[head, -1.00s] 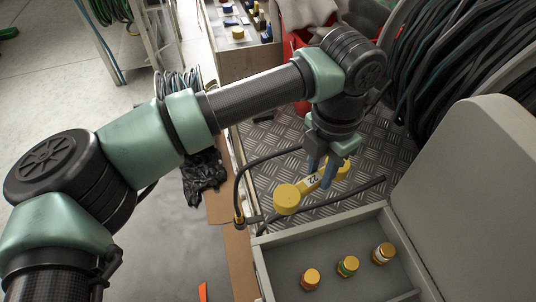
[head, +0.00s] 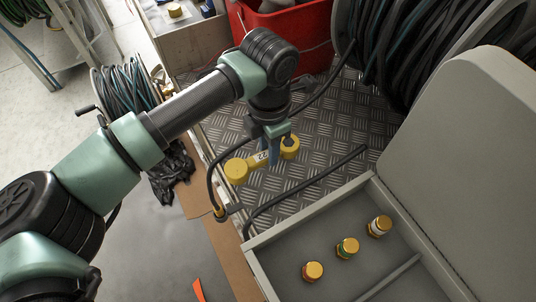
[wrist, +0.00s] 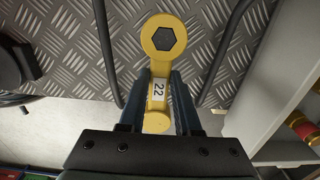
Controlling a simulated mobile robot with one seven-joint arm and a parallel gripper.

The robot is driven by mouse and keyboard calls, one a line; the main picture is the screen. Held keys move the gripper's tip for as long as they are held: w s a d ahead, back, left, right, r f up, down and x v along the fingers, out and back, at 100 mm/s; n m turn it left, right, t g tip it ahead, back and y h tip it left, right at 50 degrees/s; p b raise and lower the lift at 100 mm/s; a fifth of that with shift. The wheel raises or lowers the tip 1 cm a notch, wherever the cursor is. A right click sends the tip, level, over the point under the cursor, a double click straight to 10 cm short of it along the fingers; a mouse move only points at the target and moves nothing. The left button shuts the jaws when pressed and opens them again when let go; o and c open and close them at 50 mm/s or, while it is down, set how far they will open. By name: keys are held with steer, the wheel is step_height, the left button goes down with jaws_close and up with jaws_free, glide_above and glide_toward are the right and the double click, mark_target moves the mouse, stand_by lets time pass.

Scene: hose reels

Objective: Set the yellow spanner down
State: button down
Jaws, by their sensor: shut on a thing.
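The spanner shows over the metal tread-plate surface (head: 320,120) in the head view. In the wrist view the spanner (wrist: 163,38) lies between the fingers of my gripper (wrist: 160,92), its hexagonal-holed head pointing up the picture. I cannot tell whether the spanner touches the plate.
An open grey case (head: 390,270) with several brass fittings stands at the front right. A black hose (head: 318,180) lies on the plate by the case. A large hose reel (head: 410,50) and a red crate (head: 290,35) stand behind.

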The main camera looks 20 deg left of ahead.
steer(key=shift+f, duration=1.45)
steer(key=shift+f, duration=0.1)
steer(key=c, duration=0.6)
jaws_free()
steer(key=shift+b, duration=0.3)
step_height(320, 180, up, 12)
steer(key=p, duration=0.2)
steer(key=shift+s+a, duration=0.1)
